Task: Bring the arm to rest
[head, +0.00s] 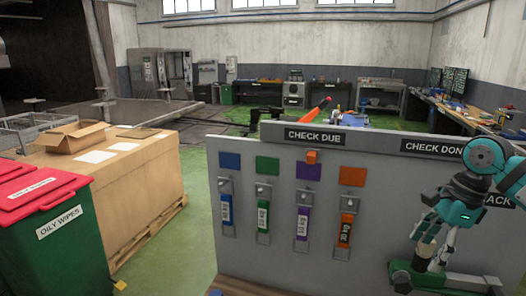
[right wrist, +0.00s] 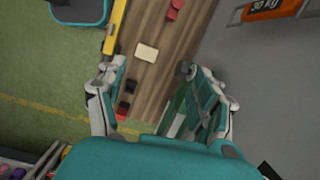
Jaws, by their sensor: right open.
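My right gripper (head: 428,248) is at the right of the head view, in front of the grey board and pointing down. It also shows in the right wrist view (right wrist: 147,72), with its two fingers spread wide and nothing held between them. My left gripper is not in view.
The grey board (head: 270,245) carries CHECK DUE (head: 315,138) and CHECK DONE (head: 432,148) signs and several hanging coloured tags. A green bin with red lid (head: 62,230) and a large crate (head: 150,195) stand left. Green floor (head: 200,225) lies clear between crate and board.

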